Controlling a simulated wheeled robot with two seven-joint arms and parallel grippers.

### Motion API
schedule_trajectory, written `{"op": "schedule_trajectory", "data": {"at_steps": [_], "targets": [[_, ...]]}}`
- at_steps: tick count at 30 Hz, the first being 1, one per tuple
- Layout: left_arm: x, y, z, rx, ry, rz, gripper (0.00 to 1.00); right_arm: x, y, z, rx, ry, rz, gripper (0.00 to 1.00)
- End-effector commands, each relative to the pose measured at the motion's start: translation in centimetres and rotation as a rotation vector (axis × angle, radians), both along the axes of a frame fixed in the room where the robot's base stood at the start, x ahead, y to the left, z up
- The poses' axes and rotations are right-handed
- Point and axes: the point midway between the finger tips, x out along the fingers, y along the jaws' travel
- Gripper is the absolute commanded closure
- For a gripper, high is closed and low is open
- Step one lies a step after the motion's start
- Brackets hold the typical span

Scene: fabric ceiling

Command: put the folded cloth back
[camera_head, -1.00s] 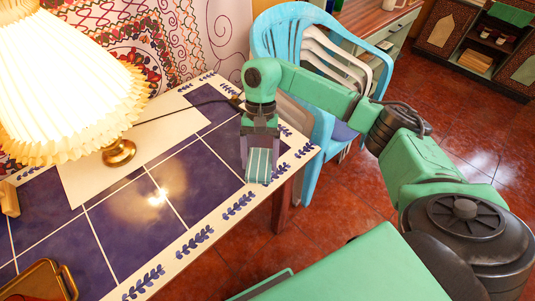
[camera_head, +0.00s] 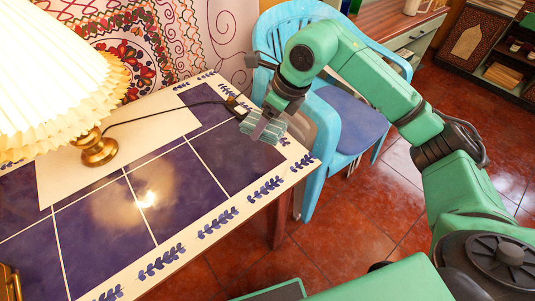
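The folded cloth (camera_head: 264,129) is a small green-and-white striped bundle. It is between the fingers of my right gripper (camera_head: 267,121), which is shut on it. The gripper and cloth are over the far right corner of the tiled table (camera_head: 220,217), at its patterned border. I cannot tell whether the cloth touches the tabletop. The gripper hides part of the cloth. My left gripper is not in view.
A lit lamp (camera_head: 98,149) with a pleated shade stands at the table's left, its dark cord running to the far right corner. A blue plastic chair (camera_head: 349,117) is right of the table. A shelf (camera_head: 500,75) stands at the far right. The middle tiles are clear.

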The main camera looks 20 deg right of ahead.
Motion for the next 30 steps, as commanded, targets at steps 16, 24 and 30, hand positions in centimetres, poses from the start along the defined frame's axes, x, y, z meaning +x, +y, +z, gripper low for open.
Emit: {"op": "schedule_trajectory", "data": {"at_steps": [16,24,30], "targets": [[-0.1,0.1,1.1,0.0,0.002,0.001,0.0,0.0,0.0,-12.1,0.001,0.001,0.001,0.8],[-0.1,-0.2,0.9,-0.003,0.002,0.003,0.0,0.0,0.0,-12.5,0.001,-0.002,0.001,0.8],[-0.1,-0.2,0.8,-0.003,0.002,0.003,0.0,0.0,0.0,-12.6,0.0,-0.001,0.001,0.0]]}}
